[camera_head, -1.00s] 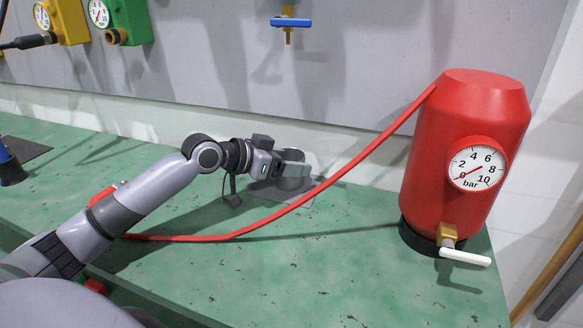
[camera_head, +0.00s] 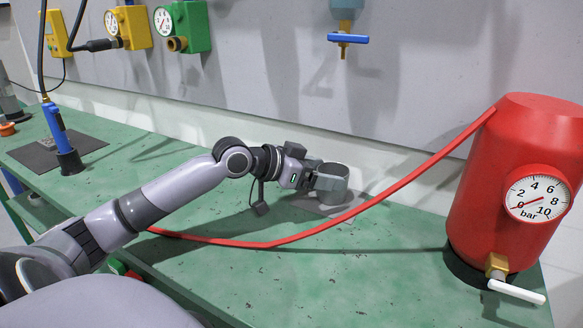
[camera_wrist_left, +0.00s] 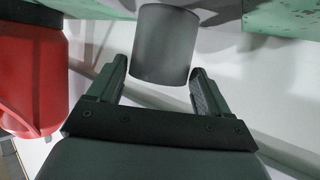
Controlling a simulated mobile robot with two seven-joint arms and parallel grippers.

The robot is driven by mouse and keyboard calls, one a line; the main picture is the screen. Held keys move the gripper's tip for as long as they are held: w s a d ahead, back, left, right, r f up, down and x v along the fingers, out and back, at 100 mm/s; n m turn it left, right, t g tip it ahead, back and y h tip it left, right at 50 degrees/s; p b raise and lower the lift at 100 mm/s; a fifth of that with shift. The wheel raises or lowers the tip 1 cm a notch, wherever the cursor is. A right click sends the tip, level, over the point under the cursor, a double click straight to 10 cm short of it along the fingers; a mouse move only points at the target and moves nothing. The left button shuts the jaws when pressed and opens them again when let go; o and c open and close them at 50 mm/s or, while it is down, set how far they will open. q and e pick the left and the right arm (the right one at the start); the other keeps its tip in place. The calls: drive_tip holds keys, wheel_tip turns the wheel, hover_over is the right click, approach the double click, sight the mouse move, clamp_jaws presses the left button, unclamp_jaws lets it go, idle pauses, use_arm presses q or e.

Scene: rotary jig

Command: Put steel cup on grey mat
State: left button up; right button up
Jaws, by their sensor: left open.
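The steel cup (camera_head: 338,192) is a grey metal cylinder, upright at the back of the green bench near the wall. It appears to stand on a small grey mat (camera_head: 306,204), partly hidden by my arm and the cup. My left gripper (camera_head: 327,178) is at the cup, its fingers pointing right. In the left wrist view, the cup (camera_wrist_left: 165,45) lies between the tips of the open left gripper (camera_wrist_left: 158,78), with a gap at the right finger. My right gripper is out of view.
A red tank (camera_head: 510,190) with a gauge stands at the right. A red hose (camera_head: 400,180) runs from it past the cup's front. A larger dark grey mat (camera_head: 38,157) and a blue tool (camera_head: 58,130) in a black stand are at the left. The bench's front middle is clear.

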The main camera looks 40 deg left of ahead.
use_arm(q)
drive_tip(key=v, duration=0.4)
drive_tip(key=shift+s+a+f, duration=0.1)
drive_tip(key=shift+s+a, duration=0.05)
drive_tip(key=shift+s, duration=0.1)
drive_tip(key=shift+b+v, duration=0.35)
drive_tip(key=shift+v, duration=1.8)
